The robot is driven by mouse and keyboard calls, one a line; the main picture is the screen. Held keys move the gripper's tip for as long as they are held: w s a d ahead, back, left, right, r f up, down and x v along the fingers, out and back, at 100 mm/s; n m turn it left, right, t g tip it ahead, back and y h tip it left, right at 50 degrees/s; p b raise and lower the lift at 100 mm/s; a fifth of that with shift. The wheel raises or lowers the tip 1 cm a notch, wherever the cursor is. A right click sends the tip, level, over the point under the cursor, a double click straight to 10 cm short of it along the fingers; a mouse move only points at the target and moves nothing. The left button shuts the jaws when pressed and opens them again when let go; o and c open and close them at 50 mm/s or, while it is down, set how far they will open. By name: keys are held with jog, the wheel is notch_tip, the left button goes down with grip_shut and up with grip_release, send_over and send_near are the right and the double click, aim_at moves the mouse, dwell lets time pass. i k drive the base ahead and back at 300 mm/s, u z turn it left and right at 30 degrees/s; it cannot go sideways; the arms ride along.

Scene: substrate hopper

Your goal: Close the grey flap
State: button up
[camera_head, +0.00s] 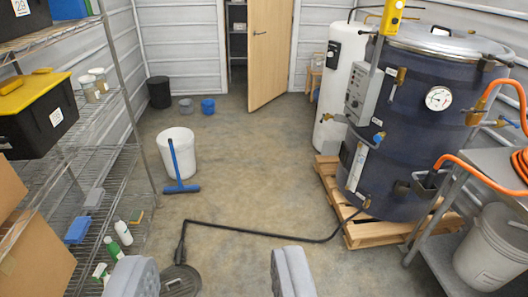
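My gripper (213,264) shows at the bottom edge as two grey fingers set wide apart. It is open, and I see nothing held between the fingers. Past it lies bare concrete floor.
A dark blue tank (405,125) with a gauge stands on a wooden pallet (365,233) at right, beside a steel cart (435,252). Wire shelving (95,150) lines the left. A white bucket (180,158) and a black hose (255,233) are on the floor. A wooden door (269,55) stands ajar.

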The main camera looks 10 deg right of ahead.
aim_at(329, 147)
jog(key=i, duration=7.65)
jog(key=z, duration=2.1)
